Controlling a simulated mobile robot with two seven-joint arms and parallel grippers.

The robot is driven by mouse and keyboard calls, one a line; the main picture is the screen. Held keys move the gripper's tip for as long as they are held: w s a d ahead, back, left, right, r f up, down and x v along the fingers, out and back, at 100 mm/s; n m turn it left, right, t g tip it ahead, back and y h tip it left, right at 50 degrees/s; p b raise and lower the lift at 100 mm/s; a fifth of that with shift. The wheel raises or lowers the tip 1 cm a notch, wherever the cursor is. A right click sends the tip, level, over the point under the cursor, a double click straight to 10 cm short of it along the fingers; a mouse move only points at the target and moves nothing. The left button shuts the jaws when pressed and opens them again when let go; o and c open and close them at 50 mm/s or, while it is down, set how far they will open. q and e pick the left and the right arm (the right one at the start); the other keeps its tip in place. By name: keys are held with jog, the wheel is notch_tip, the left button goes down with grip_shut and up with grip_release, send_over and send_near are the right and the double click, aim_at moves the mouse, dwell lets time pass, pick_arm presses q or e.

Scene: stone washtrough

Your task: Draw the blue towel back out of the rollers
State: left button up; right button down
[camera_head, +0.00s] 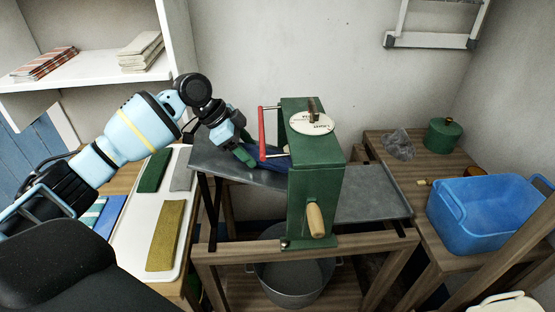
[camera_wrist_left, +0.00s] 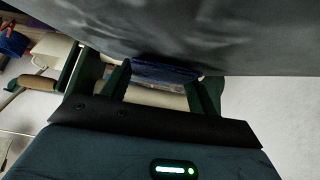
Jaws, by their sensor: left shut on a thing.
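The green wringer (camera_head: 315,195) stands on a wooden frame, with a grey metal board running through it on both sides. The blue towel (camera_head: 268,160) shows as a dark blue strip at the wringer's left side; the rest is hidden by the wringer body. My left gripper (camera_head: 244,155) is low over the left board, shut on the towel's edge. In the left wrist view the towel (camera_wrist_left: 165,73) is a bunched dark blue strip beside a pale roller (camera_wrist_left: 155,97). My right gripper is in neither view.
A red bar (camera_head: 262,133) stands close to my left gripper. A wooden crank handle (camera_head: 315,219) sticks out in front. A white tray (camera_head: 185,208) with folded cloths lies left, a blue tub (camera_head: 480,222) right, a metal basin (camera_head: 293,283) below.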

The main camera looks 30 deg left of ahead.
aim_at(213, 147)
pick_arm(q)
jog(key=shift+s+a+r+p, duration=0.3)
jog(key=shift+a+r, duration=0.1)
jog(key=shift+a, duration=0.15)
jog(key=shift+s+a+r+p, duration=0.15)
jog(key=shift+s+a+r, duration=0.2)
jog(key=shift+a, duration=0.15)
jog(key=shift+s+a+r+p, duration=0.35)
jog(key=shift+s+a+r, duration=0.15)
jog(key=shift+a, duration=0.3)
jog(key=shift+s+a+r+p, duration=0.3)
jog(key=shift+s+a+r, duration=0.15)
jog(key=shift+a, duration=0.4)
jog(key=shift+s+a+r+p, duration=0.4)
jog(key=shift+s+a, duration=0.15)
jog(key=shift+a, duration=0.25)
jog(key=shift+s+a+r+p, duration=0.2)
jog(key=shift+s+a+r, duration=0.2)
jog(key=shift+a, duration=0.2)
jog(key=shift+s+a+r+p, duration=0.15)
jog(key=shift+s+a+r, duration=0.2)
jog(key=shift+a, duration=0.3)
jog(key=shift+s+a+r+p, duration=0.25)
jog(key=shift+s+a, duration=0.2)
jog(key=shift+a, duration=0.15)
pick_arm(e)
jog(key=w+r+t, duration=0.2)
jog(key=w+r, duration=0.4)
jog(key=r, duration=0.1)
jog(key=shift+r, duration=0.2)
